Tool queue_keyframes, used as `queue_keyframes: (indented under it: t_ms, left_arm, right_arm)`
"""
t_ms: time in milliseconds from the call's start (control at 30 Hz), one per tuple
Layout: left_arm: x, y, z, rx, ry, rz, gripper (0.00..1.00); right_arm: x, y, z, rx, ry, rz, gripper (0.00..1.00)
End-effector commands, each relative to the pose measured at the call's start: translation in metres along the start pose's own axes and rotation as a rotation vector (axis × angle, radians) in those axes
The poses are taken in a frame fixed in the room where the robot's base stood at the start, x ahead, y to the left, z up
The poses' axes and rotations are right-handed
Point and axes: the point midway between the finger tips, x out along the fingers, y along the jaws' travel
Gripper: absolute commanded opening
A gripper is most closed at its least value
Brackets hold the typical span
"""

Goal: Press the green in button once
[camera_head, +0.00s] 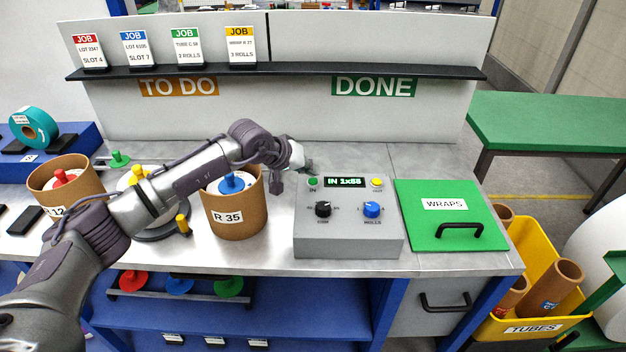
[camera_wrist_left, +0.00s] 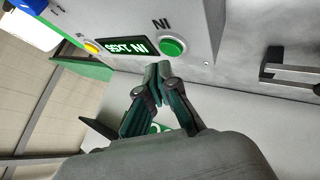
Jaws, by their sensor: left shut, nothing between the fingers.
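The green IN button (camera_head: 313,182) is at the upper left of the grey control box (camera_head: 347,240), left of its lit display (camera_head: 344,182). The button also shows at the top of the left wrist view (camera_wrist_left: 173,47), with the letters IN beside it. My left gripper (camera_head: 306,167) is just behind the button in the head view. In the left wrist view its fingers (camera_wrist_left: 158,71) are shut and empty, with the tips close to the button. I cannot tell whether they touch the box, but they appear apart from the button. My right gripper is not in view.
A yellow OUT button (camera_head: 377,183) is right of the display, with black (camera_head: 322,209) and blue (camera_head: 372,209) knobs below. A cardboard tub marked R 35 (camera_head: 236,213) stands left of the box. A green WRAPS lid (camera_head: 444,212) lies to its right.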

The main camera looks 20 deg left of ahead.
Motion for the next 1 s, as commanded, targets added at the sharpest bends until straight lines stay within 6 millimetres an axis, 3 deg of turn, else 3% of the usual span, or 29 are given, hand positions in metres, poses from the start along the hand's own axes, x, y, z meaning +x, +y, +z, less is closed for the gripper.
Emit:
queue_keyframes:
  t_ms: [267, 733, 1000]
  left_arm:
    - [-0.003, 0.003, -0.003, 0.0, 0.002, 0.001, 0.0]
    - [-0.034, 0.025, -0.025, 0.001, 0.002, 0.002, 0.0]
    - [-0.035, 0.026, -0.026, 0.0, 0.001, 0.001, 0.0]
  right_arm:
    - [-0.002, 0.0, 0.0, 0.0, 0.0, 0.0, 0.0]
    - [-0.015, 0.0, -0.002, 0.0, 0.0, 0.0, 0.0]
    - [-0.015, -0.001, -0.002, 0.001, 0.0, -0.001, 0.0]
